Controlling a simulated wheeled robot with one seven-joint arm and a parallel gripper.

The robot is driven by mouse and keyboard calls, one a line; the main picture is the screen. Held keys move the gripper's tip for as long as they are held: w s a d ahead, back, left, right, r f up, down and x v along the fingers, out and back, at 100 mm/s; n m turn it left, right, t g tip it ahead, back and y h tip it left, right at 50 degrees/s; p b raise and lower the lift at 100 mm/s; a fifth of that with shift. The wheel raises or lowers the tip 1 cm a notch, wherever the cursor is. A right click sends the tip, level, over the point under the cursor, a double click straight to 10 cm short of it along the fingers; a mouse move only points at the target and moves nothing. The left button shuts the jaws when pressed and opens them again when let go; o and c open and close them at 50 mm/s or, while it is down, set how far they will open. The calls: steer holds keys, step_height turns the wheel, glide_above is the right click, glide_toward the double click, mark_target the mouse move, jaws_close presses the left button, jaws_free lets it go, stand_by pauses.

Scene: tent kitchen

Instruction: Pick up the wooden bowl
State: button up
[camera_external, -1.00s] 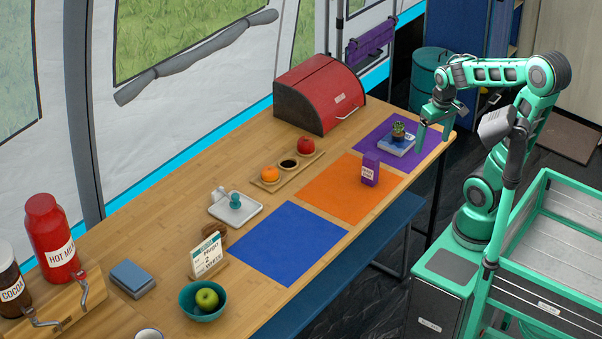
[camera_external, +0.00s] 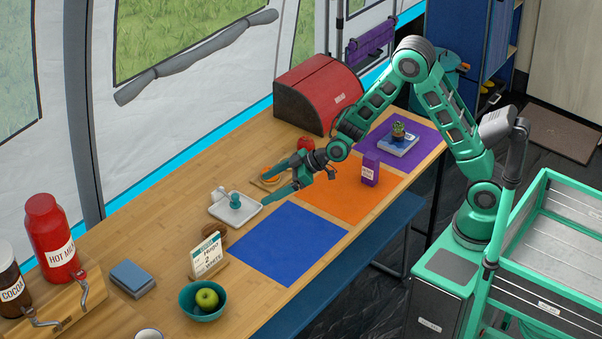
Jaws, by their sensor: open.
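A brown, rounded wooden thing (camera_external: 218,241), which looks like the wooden bowl, stands on the table behind a small calendar card (camera_external: 207,257). The card hides part of it, so its full shape is unclear. My gripper (camera_external: 267,190) is open and reaches left over the table, near the right edge of a white tray (camera_external: 250,218). It is up and to the right of the brown thing in the picture, apart from it.
A teal bowl (camera_external: 188,306) with a green apple (camera_external: 207,298) stands in front of the card. A blue mat (camera_external: 290,243) lies bare to the right. A purple box (camera_external: 370,170) stands on the orange mat (camera_external: 340,205) near my arm. A red bread box (camera_external: 318,92) is behind.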

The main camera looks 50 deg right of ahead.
steer(key=a+f+y, duration=0.1)
steer(key=a, duration=0.3)
steer(key=a+f+y, duration=0.1)
steer(key=a+f, duration=0.1)
steer(key=a, duration=0.3)
steer(key=a+f+n+t+y, duration=0.1)
steer(key=a+f, duration=0.1)
steer(key=a, duration=0.2)
steer(key=shift+s+a, duration=0.3)
steer(key=shift+a, duration=0.1)
steer(key=x, duration=0.5)
steer(key=shift+w+a+f, duration=0.1)
steer(key=shift+w, duration=0.1)
steer(key=x, duration=0.4)
steer(key=shift+f, duration=0.25)
steer(key=shift+w+a+f, duration=0.1)
steer(key=shift+w+a, duration=0.05)
steer(key=shift+w, duration=0.3)
steer(key=c, duration=1.2)
